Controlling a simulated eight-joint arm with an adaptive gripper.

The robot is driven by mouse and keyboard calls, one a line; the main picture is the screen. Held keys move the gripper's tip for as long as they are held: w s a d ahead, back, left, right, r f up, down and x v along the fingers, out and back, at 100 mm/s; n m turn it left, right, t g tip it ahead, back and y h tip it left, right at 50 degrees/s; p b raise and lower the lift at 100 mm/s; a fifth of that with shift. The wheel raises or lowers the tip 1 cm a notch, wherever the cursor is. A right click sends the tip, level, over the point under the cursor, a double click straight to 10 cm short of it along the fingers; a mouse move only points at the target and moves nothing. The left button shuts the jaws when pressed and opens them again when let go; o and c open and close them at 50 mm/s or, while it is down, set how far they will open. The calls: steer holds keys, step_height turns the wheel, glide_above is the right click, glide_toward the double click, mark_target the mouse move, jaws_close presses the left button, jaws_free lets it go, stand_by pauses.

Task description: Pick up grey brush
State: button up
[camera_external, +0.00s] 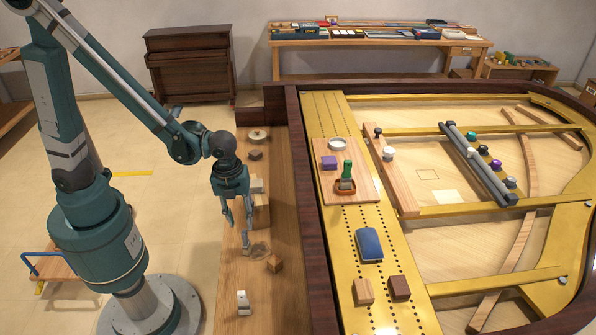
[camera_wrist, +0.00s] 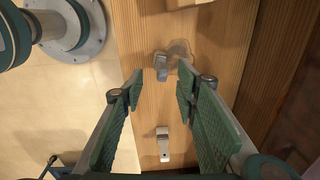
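My gripper (camera_external: 238,230) hangs over the wooden side board (camera_external: 225,275); its fingers stand apart and empty in the wrist view (camera_wrist: 160,88). A small grey piece (camera_wrist: 161,67) stands beside a clear round thing, beyond the gap between the fingertips. A pale grey piece with a wider head (camera_wrist: 163,144) lies lower in that view, between the fingers but below them; it also shows nearer the external camera (camera_external: 243,302). I cannot tell which is the grey brush. A green-handled brush (camera_external: 347,172) stands in a brown dish on the piano.
The dark piano rim (camera_external: 308,220) runs along the right.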

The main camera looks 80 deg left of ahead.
mark_target(243, 231)
steer(key=shift+w+d+f+m+g, duration=0.1)
steer(key=shift+d+f+m, duration=0.2)
steer(key=shift+f, duration=0.35)
steer(key=shift+w+d+f+m+g, duration=0.1)
steer(key=shift+f+m, duration=0.25)
steer(key=shift+f, duration=0.3)
steer(key=shift+w+d+f+m+g, duration=0.15)
steer(key=shift+f+m, duration=0.2)
steer(key=shift+f, duration=0.3)
steer(key=shift+f, duration=0.15)
steer(key=shift+f+b, duration=0.35)
steer(key=shift+f, duration=0.8)
steer(key=shift+a+f+b, duration=0.1)
steer(key=shift+f+b, duration=0.8)
steer(key=shift+f, duration=1.7)
steer(key=shift+c, duration=0.2)
jaws_close()
